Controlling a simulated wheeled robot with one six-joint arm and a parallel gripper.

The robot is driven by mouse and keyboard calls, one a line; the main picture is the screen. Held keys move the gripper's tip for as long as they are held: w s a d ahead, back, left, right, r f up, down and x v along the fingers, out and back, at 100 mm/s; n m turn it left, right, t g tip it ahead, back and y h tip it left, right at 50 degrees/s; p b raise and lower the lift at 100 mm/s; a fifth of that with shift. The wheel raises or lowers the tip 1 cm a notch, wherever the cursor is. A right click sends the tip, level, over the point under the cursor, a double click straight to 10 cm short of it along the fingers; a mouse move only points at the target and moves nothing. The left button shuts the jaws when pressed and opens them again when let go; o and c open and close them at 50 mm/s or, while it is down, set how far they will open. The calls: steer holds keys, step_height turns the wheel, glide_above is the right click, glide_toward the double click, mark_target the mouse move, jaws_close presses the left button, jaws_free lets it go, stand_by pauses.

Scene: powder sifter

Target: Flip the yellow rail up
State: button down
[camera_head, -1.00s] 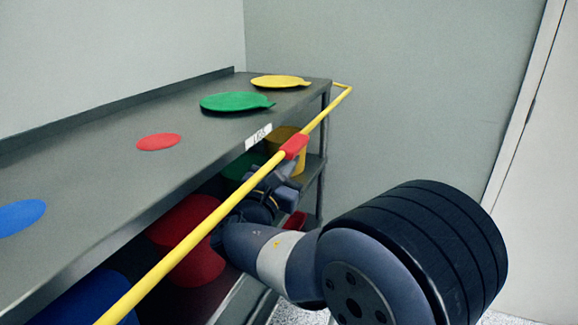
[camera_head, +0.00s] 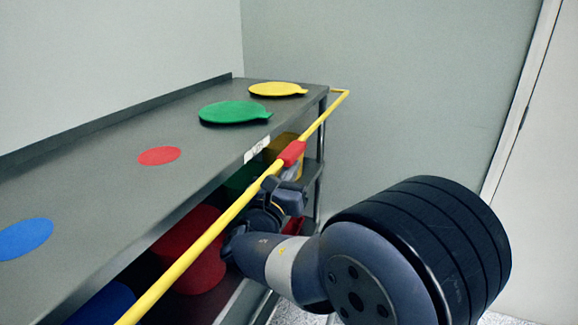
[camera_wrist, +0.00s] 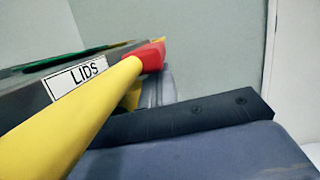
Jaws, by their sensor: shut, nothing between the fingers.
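The yellow rail (camera_head: 222,222) runs along the front of the grey shelf unit, standing off from its top edge. It carries a red sleeve (camera_head: 291,153) near its far part and bends back toward the unit at the far end. My gripper (camera_head: 284,188) is shut and empty, just below the rail near the red sleeve. In the wrist view the rail (camera_wrist: 75,115) crosses the left side, with the red sleeve (camera_wrist: 152,56) at its far end. My gripper's dark part (camera_wrist: 195,115) lies to its right. I cannot tell whether it touches the rail.
The grey top (camera_head: 120,185) bears a yellow lid (camera_head: 278,89), a green lid (camera_head: 232,112), and red (camera_head: 160,155) and blue (camera_head: 24,239) discs. A LIDS label (camera_head: 257,149) is on its front edge. Coloured containers stand below. A wall is behind; a white door is right.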

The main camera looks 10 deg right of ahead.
mark_target(292, 155)
step_height(292, 155, up, 4)
steer(key=n+p, duration=0.2)
steer(key=n+y+p, duration=0.1)
steer(key=n+p, duration=0.1)
steer(key=n+y+p, duration=0.1)
steer(key=p, duration=0.1)
steer(key=shift+s+d+r+n+t+p, duration=0.1)
steer(key=shift+d+r+n+t+p, duration=0.05)
steer(key=shift+r+n+t+p, duration=0.2)
steer(key=r+n+p, duration=0.1)
steer(key=p, duration=0.1)
steer(key=r+n+y+p, duration=0.1)
steer(key=n+p, duration=0.1)
steer(key=a+r+n+p, duration=0.1)
steer(key=n+p, duration=0.1)
steer(key=p, duration=0.1)
steer(key=shift+w+n+y, duration=0.25)
steer(key=shift+w+y, duration=0.05)
steer(key=shift+w, duration=0.05)
steer(key=r+n+p, duration=0.1)
steer(key=n+p, duration=0.1)
steer(key=w+a+r+n+y+p, duration=0.1)
steer(key=n+p, duration=0.1)
steer(key=shift+a, duration=0.1)
steer(key=shift+w+a+r+p, duration=0.25)
steer(key=shift+w+a+p, duration=0.15)
steer(key=shift+a+p, duration=0.2)
steer(key=shift+w+a+r+p, duration=0.25)
steer(key=shift+w+a+p, duration=0.15)
steer(key=shift+a+p, duration=0.2)
